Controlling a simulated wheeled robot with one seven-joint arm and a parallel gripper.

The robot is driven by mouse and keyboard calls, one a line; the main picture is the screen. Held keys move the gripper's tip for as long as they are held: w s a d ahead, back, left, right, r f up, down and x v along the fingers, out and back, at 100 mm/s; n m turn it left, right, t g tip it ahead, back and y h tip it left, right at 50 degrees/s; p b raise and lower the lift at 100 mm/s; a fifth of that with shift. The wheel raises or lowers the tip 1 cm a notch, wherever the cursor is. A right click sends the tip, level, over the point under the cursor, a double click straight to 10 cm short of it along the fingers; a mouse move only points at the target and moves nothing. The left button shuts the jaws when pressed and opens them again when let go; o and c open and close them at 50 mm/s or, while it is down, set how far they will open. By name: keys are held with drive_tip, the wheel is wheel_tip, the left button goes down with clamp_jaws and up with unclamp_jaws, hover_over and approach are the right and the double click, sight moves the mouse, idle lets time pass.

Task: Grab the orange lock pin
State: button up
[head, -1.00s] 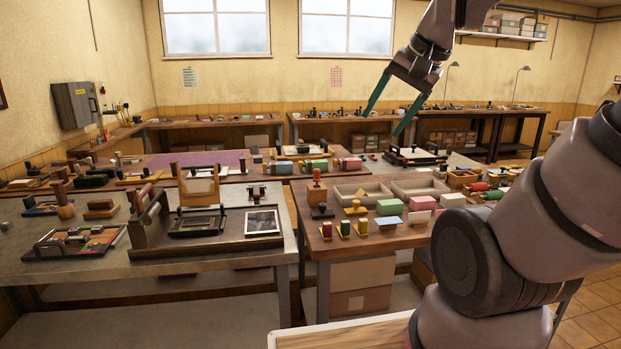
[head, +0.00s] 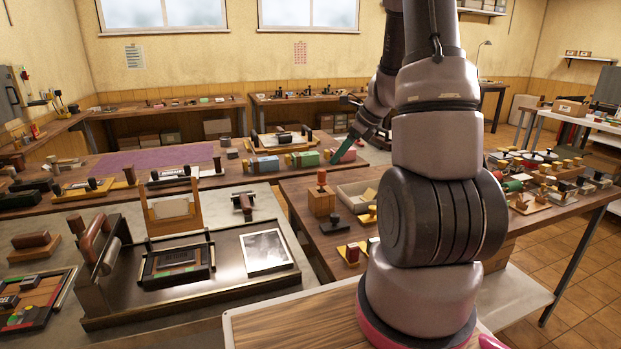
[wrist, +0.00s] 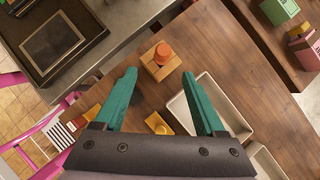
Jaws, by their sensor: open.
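The orange lock pin (head: 321,178) stands upright in a wooden block (head: 321,202) on the brown table. In the wrist view, the pin's round orange top (wrist: 162,50) shows beyond my fingertips, close to midway between them, with the block (wrist: 168,70) around its base. My gripper (wrist: 159,76) is open and empty, pointing down over the table with its teal fingers apart.
A shallow pale tray (wrist: 233,122) lies beside my right finger. A yellow-based stamp (wrist: 158,124) lies between the fingers, nearer the palm. A dark metal press (head: 190,270) with a framed panel stands on the grey bench to the left.

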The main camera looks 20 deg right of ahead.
sight(322, 181)
drive_tip(key=x, duration=1)
drive_tip(key=shift+w+a+f, duration=0.1)
drive_tip(key=shift+w+f, duration=0.1)
drive_tip(key=shift+w, duration=0.3)
clamp_jaws()
